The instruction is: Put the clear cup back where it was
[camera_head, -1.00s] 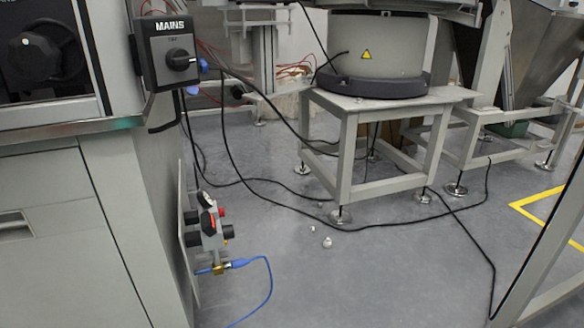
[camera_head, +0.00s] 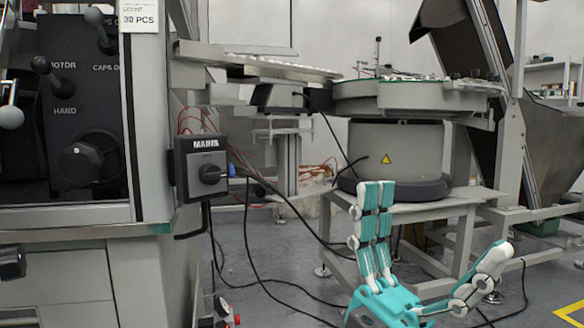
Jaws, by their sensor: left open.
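No clear cup can be made out in the head view. My left gripper (camera_head: 436,222) is at the lower right of the view, with teal and white fingers pointing up. It is open, with two fingers upright on the left and one splayed to the right, and nothing shows between them. It appears in front of the metal stand under the bowl feeder. My right gripper is not in view.
A grey machine cabinet (camera_head: 80,285) with a MAINS switch box (camera_head: 202,168) fills the left. A bowl feeder (camera_head: 400,150) stands on a metal stand (camera_head: 450,208) behind my gripper. Black cables (camera_head: 262,290) run over the floor. A yellow floor line (camera_head: 560,312) is at the lower right.

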